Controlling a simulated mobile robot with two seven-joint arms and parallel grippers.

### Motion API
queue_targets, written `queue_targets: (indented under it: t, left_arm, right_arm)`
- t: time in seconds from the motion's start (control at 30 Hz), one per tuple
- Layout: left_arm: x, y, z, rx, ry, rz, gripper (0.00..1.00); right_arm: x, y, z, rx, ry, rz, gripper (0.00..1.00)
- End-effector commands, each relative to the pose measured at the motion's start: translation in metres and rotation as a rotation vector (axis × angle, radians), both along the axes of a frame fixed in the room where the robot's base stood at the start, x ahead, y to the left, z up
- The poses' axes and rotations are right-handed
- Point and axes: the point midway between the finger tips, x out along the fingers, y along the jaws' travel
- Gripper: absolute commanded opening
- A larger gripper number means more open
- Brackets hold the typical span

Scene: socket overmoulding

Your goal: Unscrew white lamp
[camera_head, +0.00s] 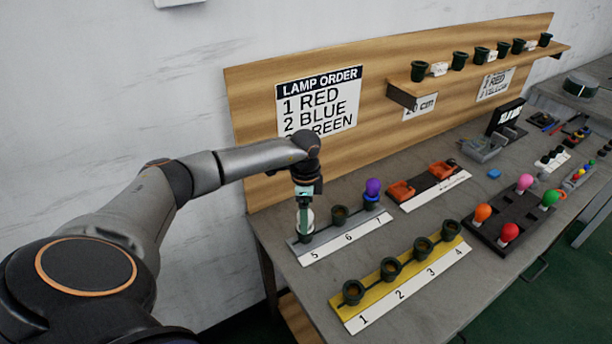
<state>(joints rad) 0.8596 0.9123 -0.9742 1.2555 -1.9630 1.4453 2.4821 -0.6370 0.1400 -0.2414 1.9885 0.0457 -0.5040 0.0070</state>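The white lamp (309,219) stands at socket 5 on the grey strip (325,243), at the near left of the bench. My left gripper (304,212) points straight down over this lamp, with its fingers at the lamp's sides and hiding part of it. I cannot tell whether the fingers touch the lamp or are apart from it. On the same strip, the middle socket (340,214) looks empty and a purple lamp (373,187) stands in the right socket. My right gripper is out of view.
A yellow strip (377,297) with empty sockets 1 to 4 lies in front. A dark tray (490,236) with orange, red, pink and green lamps stands at right. The wooden back panel (262,95), with a lamp order sign (320,100), rises close behind my arm.

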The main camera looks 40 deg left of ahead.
Motion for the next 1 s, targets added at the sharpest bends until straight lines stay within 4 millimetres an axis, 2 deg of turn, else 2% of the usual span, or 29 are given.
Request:
queue_targets:
  t: [0.17,0.4,0.67,0.9,1.0]
  left_arm:
    - [0.0,0.0003,0.0001,0.0,0.0,-0.031,0.88]
    - [-0.0001,0.0003,-0.0002,0.001,0.001,-0.309,0.88]
    - [0.0,0.0002,-0.0002,0.0,0.0,-0.462,0.88]
    - [0.0004,0.0002,-0.0001,0.001,-0.001,-0.736,0.88]
    - [0.0003,0.0001,0.0001,0.001,-0.001,-0.793,0.88]
  right_arm:
    - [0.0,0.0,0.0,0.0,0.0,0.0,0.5]
    - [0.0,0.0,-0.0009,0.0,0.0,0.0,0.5]
    - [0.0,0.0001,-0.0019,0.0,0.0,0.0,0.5]
    - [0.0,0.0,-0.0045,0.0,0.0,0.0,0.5]
    - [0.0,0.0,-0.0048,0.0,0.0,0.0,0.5]
